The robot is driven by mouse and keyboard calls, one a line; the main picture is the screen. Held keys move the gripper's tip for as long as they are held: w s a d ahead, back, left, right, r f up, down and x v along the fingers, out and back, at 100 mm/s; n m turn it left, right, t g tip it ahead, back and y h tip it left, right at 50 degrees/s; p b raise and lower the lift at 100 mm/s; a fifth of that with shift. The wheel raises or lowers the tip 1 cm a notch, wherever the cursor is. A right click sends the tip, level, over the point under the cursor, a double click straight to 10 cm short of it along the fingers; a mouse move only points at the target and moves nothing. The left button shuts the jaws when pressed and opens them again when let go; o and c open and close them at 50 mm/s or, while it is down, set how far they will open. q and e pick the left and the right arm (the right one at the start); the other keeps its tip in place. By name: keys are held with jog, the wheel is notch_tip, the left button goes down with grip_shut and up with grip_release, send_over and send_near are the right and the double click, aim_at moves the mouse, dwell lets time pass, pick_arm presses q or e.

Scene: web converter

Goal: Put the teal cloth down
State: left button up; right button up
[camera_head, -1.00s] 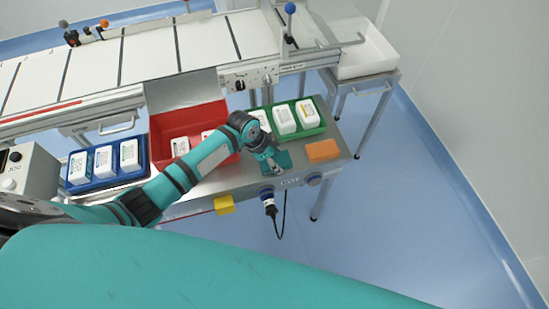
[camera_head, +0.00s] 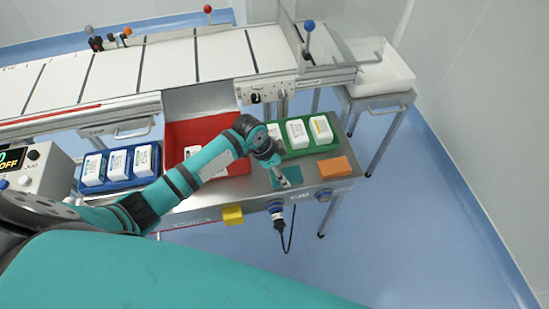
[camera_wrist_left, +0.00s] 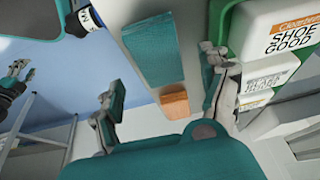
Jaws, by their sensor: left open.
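The teal cloth (camera_head: 291,178) lies folded flat on the steel shelf, left of an orange block. In the left wrist view the cloth (camera_wrist_left: 145,45) shows ahead of the fingers, in the gap between them. My left gripper (camera_head: 278,172) is just over the cloth and partly covers it. In the left wrist view its two fingers (camera_wrist_left: 163,82) stand apart with nothing gripped. I cannot tell how high the fingertips are above the cloth. What looks like my right gripper (camera_wrist_left: 16,78) shows at the left edge of that view; its jaw state is unclear.
The orange block (camera_head: 335,167) lies right of the cloth. A green tray (camera_head: 298,152) with white boxes is behind, a red bin (camera_head: 196,132) is to the left, and a blue tray (camera_head: 119,184) is farther left. A yellow piece (camera_head: 233,216) sits at the front edge.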

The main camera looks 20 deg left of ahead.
pick_arm(q)
jog(key=v, duration=0.8)
jog(key=shift+r, duration=0.1)
